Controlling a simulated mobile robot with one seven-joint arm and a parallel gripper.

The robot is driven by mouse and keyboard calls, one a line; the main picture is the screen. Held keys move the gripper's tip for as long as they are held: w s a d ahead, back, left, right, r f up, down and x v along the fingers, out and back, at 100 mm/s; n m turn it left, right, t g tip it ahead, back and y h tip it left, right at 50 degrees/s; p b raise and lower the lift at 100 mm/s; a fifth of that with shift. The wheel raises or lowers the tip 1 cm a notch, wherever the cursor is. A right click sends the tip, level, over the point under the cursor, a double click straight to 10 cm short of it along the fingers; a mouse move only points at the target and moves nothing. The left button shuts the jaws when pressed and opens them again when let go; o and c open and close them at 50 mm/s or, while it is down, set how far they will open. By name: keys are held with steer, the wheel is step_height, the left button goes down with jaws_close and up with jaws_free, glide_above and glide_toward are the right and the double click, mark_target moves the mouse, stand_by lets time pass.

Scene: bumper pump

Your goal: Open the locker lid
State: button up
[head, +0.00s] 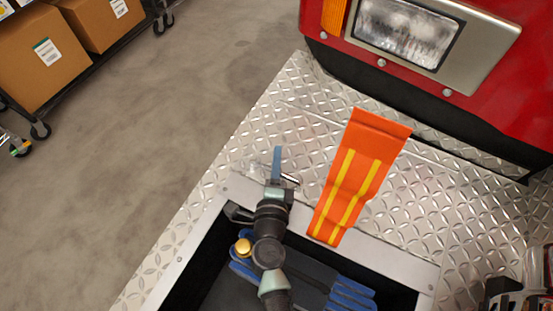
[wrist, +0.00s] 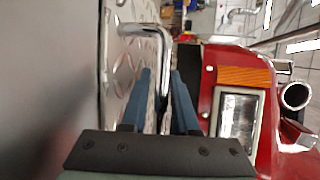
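A patterned metal plate (head: 255,150) surrounds the locker, whose opening is uncovered and dark inside (head: 215,265). I cannot tell for certain which plate is the lid or how far it is raised. A bright metal handle (wrist: 150,30) stands out from the plate in the wrist view; a small piece of bar (head: 291,178) shows beside my gripper in the head view. My gripper (head: 277,160) is over the locker's far rim. In the wrist view its two blue fingers (wrist: 161,85) are apart, with part of the handle seen between them. Contact cannot be told.
An orange strap with yellow stripes (head: 355,180) lies over the plate, just right of my gripper. Blue items (head: 350,293) lie in the locker. The red truck front with a headlight (head: 408,30) stands behind. Boxes (head: 40,60) sit on a cart at upper left; floor there is clear.

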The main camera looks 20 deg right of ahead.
jaws_close()
stand_by(1.4)
